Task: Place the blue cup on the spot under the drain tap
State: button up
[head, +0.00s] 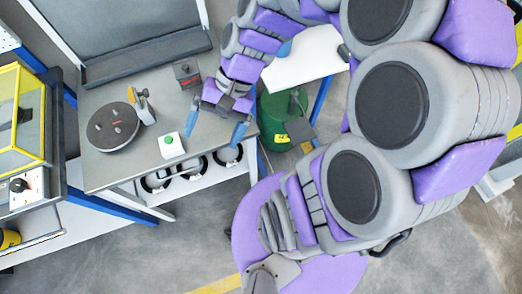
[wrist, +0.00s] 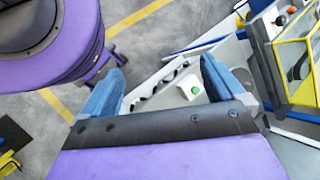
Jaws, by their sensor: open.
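My gripper (head: 215,128) is open and empty in the head view, its two blue fingers spread near the right front edge of the grey workbench (head: 105,175). In the wrist view the open fingers (wrist: 162,58) have nothing between them but the background bench and floor. A small blue object (head: 284,48), perhaps the blue cup, shows on a white surface (head: 310,58) beside my forearm; its shape is too small to be sure. A green drum (head: 271,122) stands right of the bench, with dark fittings (head: 298,128) at its side. I cannot pick out the drain tap or the spot under it.
The workbench carries a dark round turntable (head: 112,127), a white box with a green button (head: 172,146) and a dark box (head: 187,73). Black rings (head: 190,170) lie on the shelf below. A yellow-framed case (head: 20,115) stands left.

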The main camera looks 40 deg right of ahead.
jog(key=s+d+n+h, duration=0.4)
jog(key=s+n+h, duration=0.2)
jog(key=s, duration=0.5)
jog(key=shift+d+r+n+h, duration=0.3)
jog(key=shift+d+r+h, duration=0.1)
jog(key=shift+h, duration=0.3)
dwell(1.2)
